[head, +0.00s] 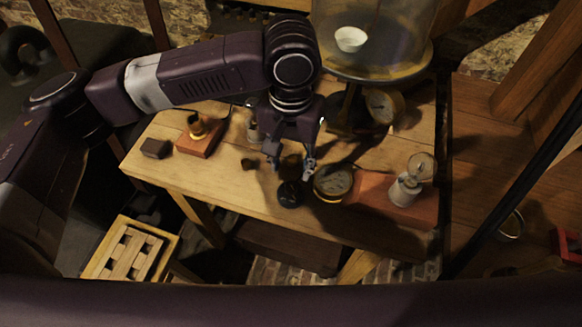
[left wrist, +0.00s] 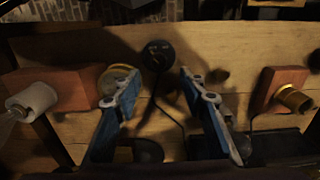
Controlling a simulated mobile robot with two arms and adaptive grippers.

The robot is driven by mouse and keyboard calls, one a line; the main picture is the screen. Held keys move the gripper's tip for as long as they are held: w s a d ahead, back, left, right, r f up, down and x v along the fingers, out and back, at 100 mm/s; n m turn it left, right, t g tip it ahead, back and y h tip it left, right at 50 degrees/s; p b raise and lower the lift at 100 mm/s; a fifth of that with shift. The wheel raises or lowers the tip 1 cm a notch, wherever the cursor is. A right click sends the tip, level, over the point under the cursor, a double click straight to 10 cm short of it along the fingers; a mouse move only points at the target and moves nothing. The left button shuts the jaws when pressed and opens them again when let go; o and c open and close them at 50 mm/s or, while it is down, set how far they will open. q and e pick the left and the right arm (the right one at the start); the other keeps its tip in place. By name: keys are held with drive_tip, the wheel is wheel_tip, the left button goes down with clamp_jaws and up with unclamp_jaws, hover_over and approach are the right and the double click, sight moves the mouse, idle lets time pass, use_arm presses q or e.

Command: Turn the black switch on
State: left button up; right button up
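The black switch (head: 290,193) is a small round black piece near the front edge of the wooden table. In the left wrist view the switch (left wrist: 157,54) shows with small light marks on top and a thin dark cable running from it. Whether its lever is on or off is too small to tell. My left gripper (head: 290,163) is above the table, just behind the switch in the head view. Its blue fingers (left wrist: 159,78) are spread apart with nothing between them, and the switch shows just past their tips. My right gripper is not in view.
A round brass-rimmed dial (head: 333,182) sits close beside the switch. A bulb holder (head: 405,189) on a reddish block stands to the right, a brass socket on a block (head: 199,139) to the left. A glass jar (head: 372,40) stands behind.

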sight(291, 185)
use_arm(q)
drive_tip(key=f, duration=0.4)
drive_tip(key=shift+s+f, duration=0.15)
drive_tip(key=shift+s, duration=0.2)
drive_tip(key=shift+w+f, duration=0.2)
drive_tip(key=shift+f, duration=0.8)
drive_tip(key=c, duration=0.8)
drive_tip(key=shift+c, duration=1.1)
clamp_jaws()
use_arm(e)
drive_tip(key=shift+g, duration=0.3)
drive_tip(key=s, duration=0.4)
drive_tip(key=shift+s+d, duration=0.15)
